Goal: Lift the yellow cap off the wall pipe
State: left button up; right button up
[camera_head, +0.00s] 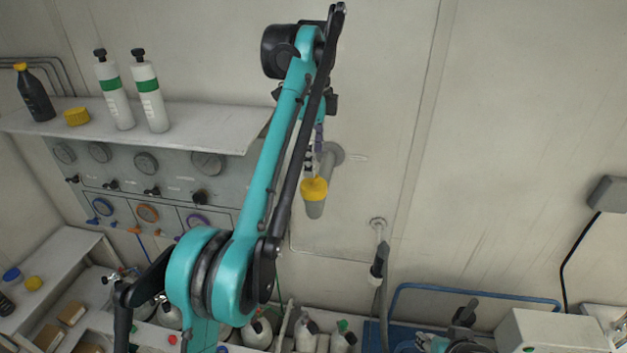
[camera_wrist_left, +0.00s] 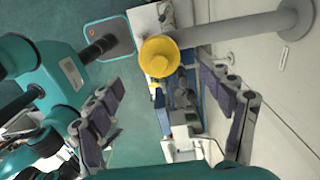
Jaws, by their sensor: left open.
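The yellow cap (camera_head: 314,189) sits on the end of a grey pipe (camera_head: 327,170) that comes out of the wall. In the left wrist view the cap (camera_wrist_left: 160,56) shows from above, with the pipe (camera_wrist_left: 240,28) running right to its wall flange. My left gripper (camera_head: 316,146) hangs from the raised teal arm, just above the cap in the head view. In the wrist view the fingers of this gripper (camera_wrist_left: 165,90) are spread wide with nothing between them. The cap appears beyond the tips. A dark end at the lower right of the head view seems to be my right gripper (camera_head: 465,313); its jaws are unclear.
A shelf (camera_head: 190,122) at the left holds white bottles (camera_head: 150,97), a dark bottle (camera_head: 35,95) and another yellow cap (camera_head: 77,116). A gauge panel (camera_head: 120,172) is below it. A hose (camera_head: 381,275) hangs right of the pipe. The wall farther right is mostly bare.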

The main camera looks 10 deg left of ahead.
aim_at(313, 183)
pick_arm(q)
jog(key=shift+s+f, duration=0.15)
jog(key=shift+f, duration=0.65)
jog(key=shift+a+f, duration=0.1)
jog(key=shift+f, duration=2.6)
jog(key=c, duration=1.1)
